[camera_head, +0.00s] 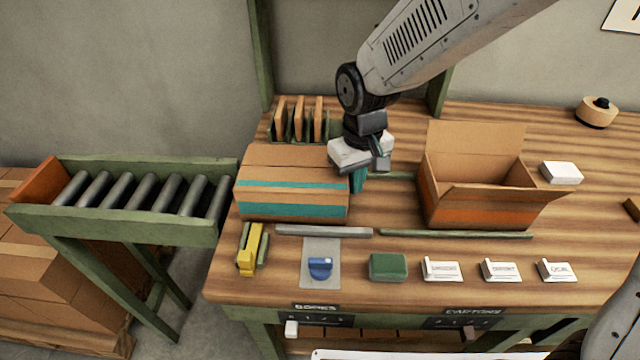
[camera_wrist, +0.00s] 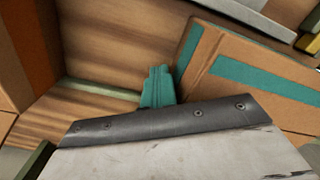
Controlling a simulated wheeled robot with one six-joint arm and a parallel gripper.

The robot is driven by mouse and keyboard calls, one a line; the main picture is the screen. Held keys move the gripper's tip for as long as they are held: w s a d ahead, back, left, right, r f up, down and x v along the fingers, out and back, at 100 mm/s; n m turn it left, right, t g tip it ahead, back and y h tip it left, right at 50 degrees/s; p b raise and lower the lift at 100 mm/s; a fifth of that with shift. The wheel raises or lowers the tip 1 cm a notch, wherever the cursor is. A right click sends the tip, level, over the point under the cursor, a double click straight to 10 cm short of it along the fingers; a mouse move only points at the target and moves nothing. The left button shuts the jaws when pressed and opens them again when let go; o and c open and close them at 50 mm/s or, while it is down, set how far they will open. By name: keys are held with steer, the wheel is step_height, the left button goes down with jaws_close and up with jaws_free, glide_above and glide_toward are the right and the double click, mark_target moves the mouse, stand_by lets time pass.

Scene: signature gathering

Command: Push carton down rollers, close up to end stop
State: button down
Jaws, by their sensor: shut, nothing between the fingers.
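The closed carton (camera_head: 292,205), brown with teal stripes, sits on the left part of the wooden table, beside the roller conveyor (camera_head: 145,195). The orange end stop (camera_head: 42,185) stands at the far left end of the rollers. My gripper (camera_head: 358,182) is shut and empty, with its teal fingers low at the carton's right side. In the wrist view the teal fingertips (camera_wrist: 158,85) are close beside the carton (camera_wrist: 265,75); I cannot tell if they touch it. The carton's right side is partly hidden behind my gripper.
An open carton (camera_head: 478,205) with an orange stripe stands to the right. A yellow tool (camera_head: 250,248), blue-handled stamp (camera_head: 320,268), green pad (camera_head: 388,266) and white cards line the front. The rollers are empty.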

mark_target(287, 178)
steer(key=a, duration=1.4)
steer(key=a, duration=2)
stand_by(0.5)
steer(key=a, duration=1.6)
steer(key=shift+s+a+f, duration=0.1)
steer(key=shift+a, duration=0.25)
steer(key=shift+d, duration=1.3)
step_height(287, 178, up, 12)
stand_by(0.3)
